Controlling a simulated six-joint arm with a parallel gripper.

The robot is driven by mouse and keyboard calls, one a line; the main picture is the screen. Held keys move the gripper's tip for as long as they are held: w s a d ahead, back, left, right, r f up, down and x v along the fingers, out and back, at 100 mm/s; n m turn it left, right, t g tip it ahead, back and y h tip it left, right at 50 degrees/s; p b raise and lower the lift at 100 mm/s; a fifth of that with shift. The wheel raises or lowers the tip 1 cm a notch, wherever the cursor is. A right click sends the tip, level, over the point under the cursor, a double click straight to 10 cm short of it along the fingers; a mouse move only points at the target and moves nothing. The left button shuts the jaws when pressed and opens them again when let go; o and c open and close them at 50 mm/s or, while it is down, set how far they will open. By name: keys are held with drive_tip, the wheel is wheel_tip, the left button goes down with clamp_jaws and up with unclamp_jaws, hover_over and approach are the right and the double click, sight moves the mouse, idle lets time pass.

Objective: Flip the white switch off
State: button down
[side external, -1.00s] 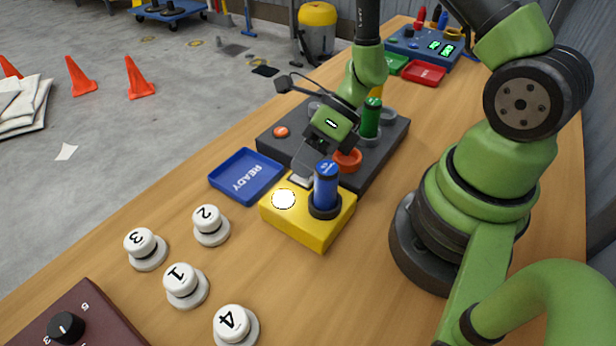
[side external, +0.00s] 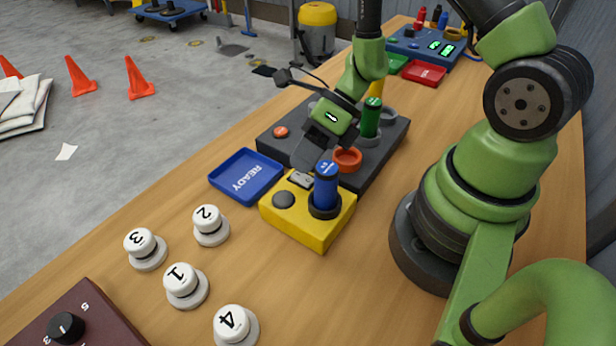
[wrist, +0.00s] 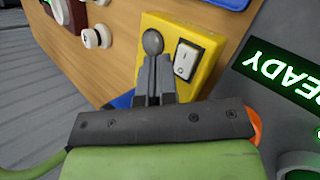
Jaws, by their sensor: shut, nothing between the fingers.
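The yellow box (side external: 290,225) stands on the table, and it also fills the middle of the wrist view (wrist: 205,35). The white switch (wrist: 187,60) is a rocker in a dark frame on its top; it shows small in the side view (side external: 301,179). A round lamp (side external: 284,200) on the same box is dark grey; in the wrist view the lamp (wrist: 153,42) is beyond my fingertips. My gripper (wrist: 153,62) is shut and empty. In the side view my gripper (side external: 303,166) hangs just above and behind the switch; contact cannot be told.
A blue cylinder (side external: 327,188) stands in a socket on the yellow box. A dark panel (side external: 385,160) with a green cylinder (side external: 371,118) and an orange ring (side external: 347,159) is behind. Several numbered white buttons (side external: 185,285) stand in front.

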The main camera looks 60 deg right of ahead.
drive_tip(key=shift+w+r, duration=0.15)
drive_tip(key=shift+r, duration=1.1)
drive_tip(key=shift+w+r, duration=0.15)
drive_tip(key=shift+r, duration=1.1)
